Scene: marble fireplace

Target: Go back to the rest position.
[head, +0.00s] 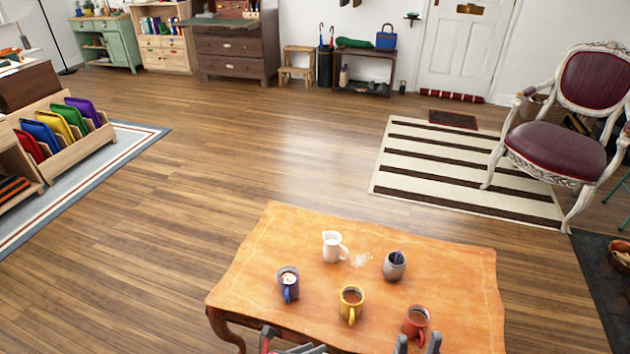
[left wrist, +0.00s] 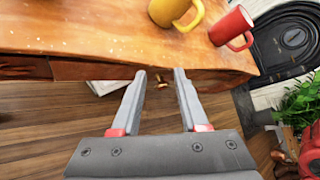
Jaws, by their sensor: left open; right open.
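My left gripper (head: 287,345) shows at the bottom edge of the head view, by the near edge of the wooden table. In the left wrist view my left gripper (left wrist: 160,85) has its two fingers apart with nothing between them, and the floor shows past them. My right gripper (head: 417,344) shows only as two separated grey fingertips at the bottom of the head view, just below the red mug. No object is seen between them. Most of both arms is out of view.
The orange-brown table (head: 450,270) carries a white pitcher (head: 332,248), a grey cup (head: 394,266), a blue-purple mug (head: 288,283), a yellow mug (head: 351,303) and a red mug (head: 415,322). A pale spill lies beside the pitcher. Open floor (head: 230,150) lies beyond.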

